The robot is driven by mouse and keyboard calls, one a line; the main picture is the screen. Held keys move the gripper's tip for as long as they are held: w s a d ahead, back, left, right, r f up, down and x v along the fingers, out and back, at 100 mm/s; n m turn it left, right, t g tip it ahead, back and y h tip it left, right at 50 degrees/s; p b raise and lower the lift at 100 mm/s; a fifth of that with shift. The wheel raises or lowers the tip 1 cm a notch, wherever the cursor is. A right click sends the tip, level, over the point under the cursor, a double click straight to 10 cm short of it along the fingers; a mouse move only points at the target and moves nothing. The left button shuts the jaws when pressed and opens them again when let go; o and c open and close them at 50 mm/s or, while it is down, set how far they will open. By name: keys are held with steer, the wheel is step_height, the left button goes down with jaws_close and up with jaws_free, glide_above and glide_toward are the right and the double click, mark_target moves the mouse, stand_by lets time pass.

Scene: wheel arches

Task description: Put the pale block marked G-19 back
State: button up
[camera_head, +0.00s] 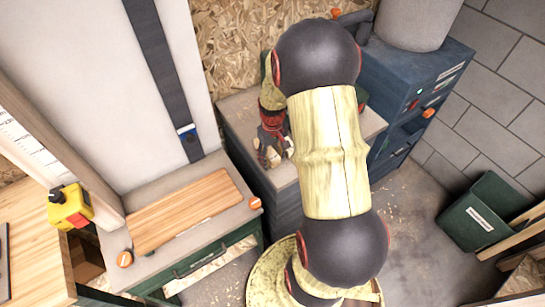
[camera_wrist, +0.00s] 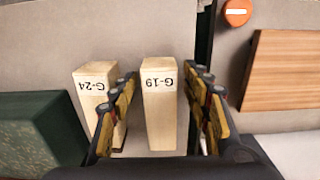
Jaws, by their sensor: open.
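The pale wooden block marked G-19 (camera_wrist: 160,110) stands upright on a grey top (camera_wrist: 140,30), its label upside down in the wrist view. My gripper (camera_wrist: 164,75) is open, with one finger on each side of this block. Whether either finger touches it I cannot tell. A similar block marked G-24 (camera_wrist: 92,92) stands just to the left, close beside my left finger, which partly covers it. In the head view my gripper (camera_head: 273,130) is over the grey-topped cabinet (camera_head: 240,108), and the blocks there are small and partly hidden.
In the wrist view a dark green box (camera_wrist: 40,135) is at the lower left. A wooden board (camera_wrist: 285,70) and an orange disc (camera_wrist: 237,12) lie to the right across a dark gap. In the head view a blue cabinet (camera_head: 425,75) with a grey cylinder (camera_head: 415,20) stands behind my arm.

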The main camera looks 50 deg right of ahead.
steer(key=w+a+r+p, duration=0.1)
steer(key=a+r+p, duration=0.3)
steer(key=r, duration=1.5)
steer(key=s+a+r+n+t, duration=0.1)
steer(key=s+a+r+t, duration=0.1)
steer(key=s+a+r, duration=0.2)
steer(key=s+a+r+n+t, duration=0.1)
steer(key=s+a+r, duration=0.3)
steer(key=a, duration=0.6)
steer(key=s+a+r+t+b, duration=0.1)
steer(key=s+a+r+t, duration=0.1)
steer(key=s+a+r, duration=0.2)
steer(key=a+r, duration=0.2)
steer(key=a, duration=0.2)
steer(key=shift+n+t, duration=0.3)
steer(key=shift+n, duration=0.1)
steer(key=shift+r, duration=0.1)
